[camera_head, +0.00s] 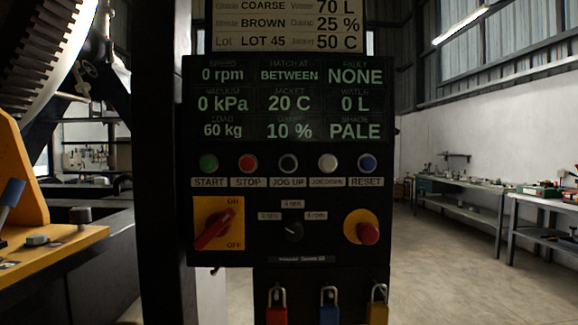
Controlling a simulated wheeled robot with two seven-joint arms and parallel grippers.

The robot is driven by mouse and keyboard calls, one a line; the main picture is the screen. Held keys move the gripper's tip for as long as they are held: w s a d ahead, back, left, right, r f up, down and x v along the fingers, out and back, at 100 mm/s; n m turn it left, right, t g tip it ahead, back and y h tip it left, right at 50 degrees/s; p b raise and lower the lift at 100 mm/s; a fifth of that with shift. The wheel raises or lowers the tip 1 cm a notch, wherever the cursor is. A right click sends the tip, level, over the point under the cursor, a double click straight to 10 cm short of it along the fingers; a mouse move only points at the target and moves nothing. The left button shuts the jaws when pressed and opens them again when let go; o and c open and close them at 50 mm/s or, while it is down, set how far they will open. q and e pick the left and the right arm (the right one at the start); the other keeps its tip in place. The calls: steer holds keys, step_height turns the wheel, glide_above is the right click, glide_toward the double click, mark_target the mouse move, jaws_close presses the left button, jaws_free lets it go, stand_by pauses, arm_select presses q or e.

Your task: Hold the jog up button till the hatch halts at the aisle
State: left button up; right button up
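The JOG UP button (289,163) is a dark round button in the middle of a row on the black control panel (380,200). Its label (288,182) sits just below it. Nothing covers or touches it in this view. The display (290,98) above reads hatch at BETWEEN, speed 0 rpm and fault NONE. I cannot make out the hatch itself. A large ribbed drum part (45,50) shows at the upper left. Neither of my grippers is in view.
Green START (208,163) and red STOP (248,163) are left of JOG UP; white JOG DOWN (328,163) and blue RESET (367,163) are right. Below are a red rotary switch (213,230), a red mushroom button (368,233) and hanging padlocks (329,313).

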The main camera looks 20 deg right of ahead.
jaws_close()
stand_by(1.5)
